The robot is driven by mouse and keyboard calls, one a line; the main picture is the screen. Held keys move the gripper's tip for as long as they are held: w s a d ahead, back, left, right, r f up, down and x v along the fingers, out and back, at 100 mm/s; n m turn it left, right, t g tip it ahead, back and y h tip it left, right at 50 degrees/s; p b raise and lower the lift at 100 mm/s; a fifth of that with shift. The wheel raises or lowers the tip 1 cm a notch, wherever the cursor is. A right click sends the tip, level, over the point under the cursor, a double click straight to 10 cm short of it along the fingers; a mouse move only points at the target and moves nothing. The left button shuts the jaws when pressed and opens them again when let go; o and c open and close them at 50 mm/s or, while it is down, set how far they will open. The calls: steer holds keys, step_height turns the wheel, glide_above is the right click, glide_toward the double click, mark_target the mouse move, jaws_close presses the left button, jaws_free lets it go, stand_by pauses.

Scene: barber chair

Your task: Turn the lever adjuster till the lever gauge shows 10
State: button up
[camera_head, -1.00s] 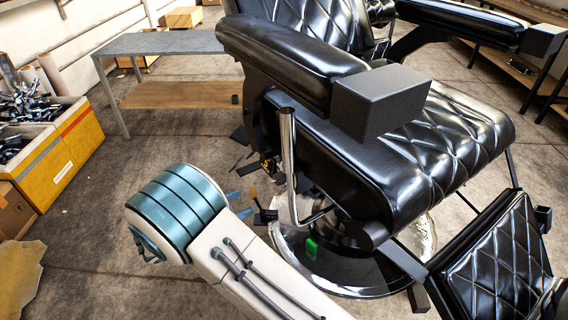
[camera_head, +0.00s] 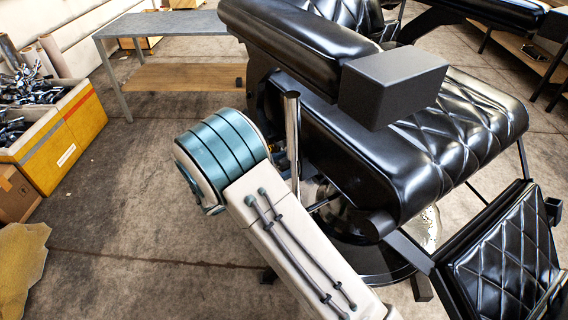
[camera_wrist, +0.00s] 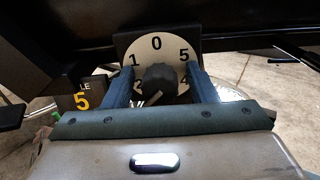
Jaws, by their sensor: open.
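The lever adjuster is a dark round knob (camera_wrist: 160,77) on a white dial (camera_wrist: 143,52) marked with numbers including 0 and 5, in the wrist view. My gripper (camera_wrist: 159,82) is open, with one blue finger on each side of the knob. I cannot tell whether the fingers touch it. The lever gauge (camera_wrist: 80,97) is a dark box left of the dial, partly hidden by the left finger. It shows a yellow 5 under the letters "LE". In the head view my arm hides the gripper, knob and gauge.
The black barber chair (camera_head: 400,170) stands close beside my arm, with its armrest block (camera_head: 393,88) overhead. A chrome lever (camera_head: 293,140) rises next to my wrist. A grey table (camera_head: 165,22) and yellow crates (camera_head: 80,125) stand left.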

steer(key=shift+w+d, duration=0.2)
steer(key=shift+d, duration=0.1)
steer(key=c, duration=1)
steer(key=shift+o, duration=0.2)
steer(key=shift+a, duration=0.15)
steer(key=shift+r, duration=0.1)
steer(key=shift+p, duration=0.55)
